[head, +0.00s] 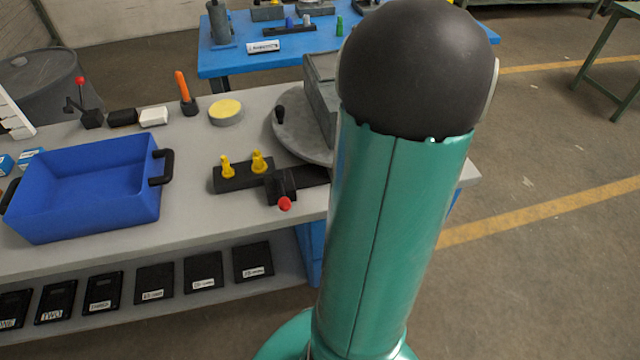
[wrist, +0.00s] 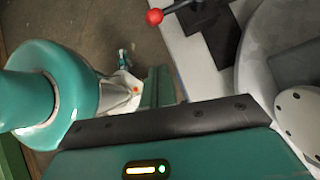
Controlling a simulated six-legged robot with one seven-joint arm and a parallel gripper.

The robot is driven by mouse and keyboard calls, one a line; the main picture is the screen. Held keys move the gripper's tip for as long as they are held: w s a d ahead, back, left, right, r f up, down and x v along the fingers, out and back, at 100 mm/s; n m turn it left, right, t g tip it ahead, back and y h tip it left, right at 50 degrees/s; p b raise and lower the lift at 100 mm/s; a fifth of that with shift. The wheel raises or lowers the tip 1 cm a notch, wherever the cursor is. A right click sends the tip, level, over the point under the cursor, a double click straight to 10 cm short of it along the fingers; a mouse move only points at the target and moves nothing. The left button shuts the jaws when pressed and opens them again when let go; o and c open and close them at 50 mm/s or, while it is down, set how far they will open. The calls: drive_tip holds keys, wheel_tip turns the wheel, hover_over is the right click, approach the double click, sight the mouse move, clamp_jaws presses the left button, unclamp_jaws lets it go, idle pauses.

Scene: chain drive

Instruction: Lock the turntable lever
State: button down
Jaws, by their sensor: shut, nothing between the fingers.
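In the head view, a lever with a red knob (head: 285,203) sticks out toward the front from a black block near the bench's front edge. Behind it is the round grey turntable (head: 290,142), partly hidden by my arm. In the wrist view, the red-knobbed lever (wrist: 155,17) is at the top, pointing left from its black base, with the pale turntable (wrist: 258,55) to its right. The body of my gripper (wrist: 170,122) fills the bottom of the wrist view, apart from the lever. It is shut and empty; its fingertips cannot be made out.
A black block with two yellow pegs (head: 243,174) is left of the lever. A blue bin (head: 85,190) stands further left on the grey bench (head: 205,240). A grey box (head: 322,95) is on the turntable. Open floor lies right of the bench.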

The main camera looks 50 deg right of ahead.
sight(281, 190)
drive_tip(key=w+a+r+x, duration=0.1)
drive_tip(key=x, duration=1.1)
drive_tip(key=shift+w+a, duration=0.35)
drive_tip(key=shift+a, duration=0.05)
